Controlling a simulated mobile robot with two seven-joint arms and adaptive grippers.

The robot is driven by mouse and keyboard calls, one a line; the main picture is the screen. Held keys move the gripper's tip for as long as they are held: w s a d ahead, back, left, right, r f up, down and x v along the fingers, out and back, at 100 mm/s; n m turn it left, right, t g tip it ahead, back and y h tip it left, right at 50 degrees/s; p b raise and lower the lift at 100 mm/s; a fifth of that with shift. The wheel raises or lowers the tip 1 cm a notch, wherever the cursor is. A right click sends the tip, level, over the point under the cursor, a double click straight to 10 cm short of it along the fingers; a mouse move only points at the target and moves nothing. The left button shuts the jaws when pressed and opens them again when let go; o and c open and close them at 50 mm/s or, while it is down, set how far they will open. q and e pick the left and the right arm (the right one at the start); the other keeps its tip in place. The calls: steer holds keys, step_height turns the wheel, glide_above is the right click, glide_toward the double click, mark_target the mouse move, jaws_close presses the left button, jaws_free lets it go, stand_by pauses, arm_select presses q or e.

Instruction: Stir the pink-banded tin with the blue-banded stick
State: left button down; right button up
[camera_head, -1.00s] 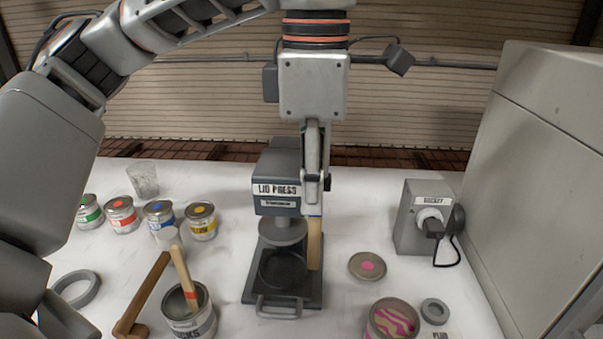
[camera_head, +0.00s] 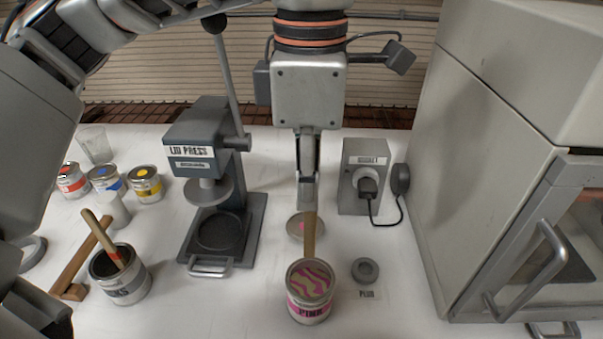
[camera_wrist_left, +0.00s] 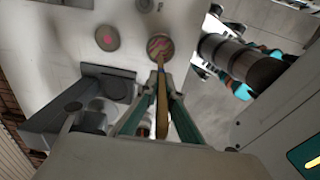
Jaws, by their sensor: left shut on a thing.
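The pink-banded tin (camera_head: 309,312) stands open on the bench, with unmixed pink and olive swirls on top. It also shows in the left wrist view (camera_wrist_left: 160,47). My left gripper (camera_head: 307,200) is shut on a wooden stick (camera_head: 310,238), pointing down. The stick (camera_wrist_left: 183,122) also shows between the fingers in the left wrist view. Its lower end meets the tin's far rim in the head view; I cannot tell whether it is inside or above. My right gripper is not in view.
The lid press (camera_head: 199,143) stands left of the tin. A pink-dotted lid (camera_head: 294,226) lies behind the tin, a grey ring (camera_head: 365,270) to its right. A dark tin (camera_head: 122,287) with another stick is at left. A large cabinet (camera_head: 470,150) bounds the right.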

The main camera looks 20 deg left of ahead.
mark_target(308, 256)
arm_select(q)
step_height(308, 256, down, 4)
steer(key=b, duration=0.3)
steer(key=shift+d+f, duration=0.15)
steer(key=shift+f+b, duration=1)
steer(key=shift+f, duration=0.15)
steer(key=shift+f+b, duration=0.75)
steer(key=shift+f, duration=0.45)
steer(key=shift+f+b, duration=0.8)
steer(key=shift+f, duration=0.4)
steer(key=shift+f+b, duration=0.35)
steer(key=shift+f, duration=0.25)
steer(key=shift+f+b, duration=0.5)
steer(key=shift+f, duration=0.6)
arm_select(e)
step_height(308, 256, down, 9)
arm_select(q)
steer(key=shift+d, duration=0.1)
